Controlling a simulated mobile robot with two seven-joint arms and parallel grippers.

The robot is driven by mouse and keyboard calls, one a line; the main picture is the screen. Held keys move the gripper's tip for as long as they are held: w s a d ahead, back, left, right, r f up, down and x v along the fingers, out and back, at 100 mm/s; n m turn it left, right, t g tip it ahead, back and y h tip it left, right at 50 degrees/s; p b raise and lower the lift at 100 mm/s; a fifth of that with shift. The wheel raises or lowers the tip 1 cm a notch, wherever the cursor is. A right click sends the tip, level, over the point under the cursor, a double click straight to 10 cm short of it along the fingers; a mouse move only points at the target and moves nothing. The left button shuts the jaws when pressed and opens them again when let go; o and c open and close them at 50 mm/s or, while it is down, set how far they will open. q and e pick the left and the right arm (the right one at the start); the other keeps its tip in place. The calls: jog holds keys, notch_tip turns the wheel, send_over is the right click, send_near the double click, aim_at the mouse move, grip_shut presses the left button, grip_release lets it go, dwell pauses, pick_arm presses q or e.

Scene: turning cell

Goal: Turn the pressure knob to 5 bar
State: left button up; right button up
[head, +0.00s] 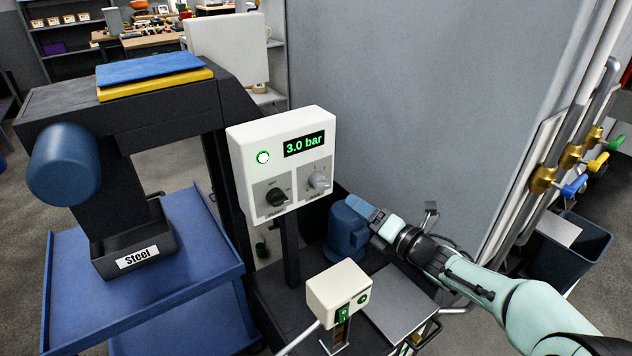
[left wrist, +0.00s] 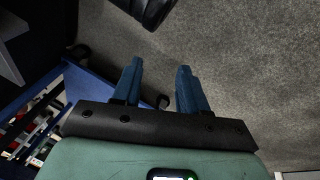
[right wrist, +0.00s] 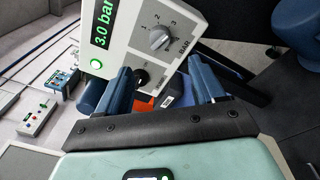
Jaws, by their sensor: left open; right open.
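The white control box (head: 246,146) shows 3.0 bar in green on its display (head: 304,144); a green lamp (head: 263,158) is lit. The grey pressure knob (head: 318,181) is on its right side; in the right wrist view the knob (right wrist: 160,38) has a numbered BAR scale around it. A black knob (head: 276,198) sits to its left. My right gripper (head: 378,216) is open, to the lower right of the box and apart from the grey knob. Its blue fingers (right wrist: 160,66) point toward the panel with nothing between them. My left gripper (left wrist: 158,66) is open and empty above the floor.
A small switch box (head: 336,290) with a green switch stands in front. A blue rounded housing (head: 343,232) is close to my right gripper. A tall grey panel (head: 410,110) stands behind. Pipes with valves (head: 572,156) are at the right. A blue cart (head: 75,285) carries a bin labelled Steel (head: 165,238).

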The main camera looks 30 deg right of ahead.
aim_at(325, 184)
jog(key=w, duration=0.4)
jog(key=w+a, duration=0.1)
jog(key=w, duration=0.3)
jog(key=w+a, duration=0.1)
jog(key=w, duration=0.3)
jog(key=shift+a+b, duration=0.15)
jog(key=shift+b, duration=0.25)
pick_arm(q)
jog(key=shift+s+a+f+g, duration=0.1)
jog(key=shift+s+f+g, duration=0.05)
jog(key=shift+s+f, duration=0.35)
jog(key=shift+s+f+g, duration=0.15)
jog(key=shift+s+f, duration=0.15)
jog(key=shift+s, duration=0.3)
pick_arm(e)
jog(key=c, duration=1)
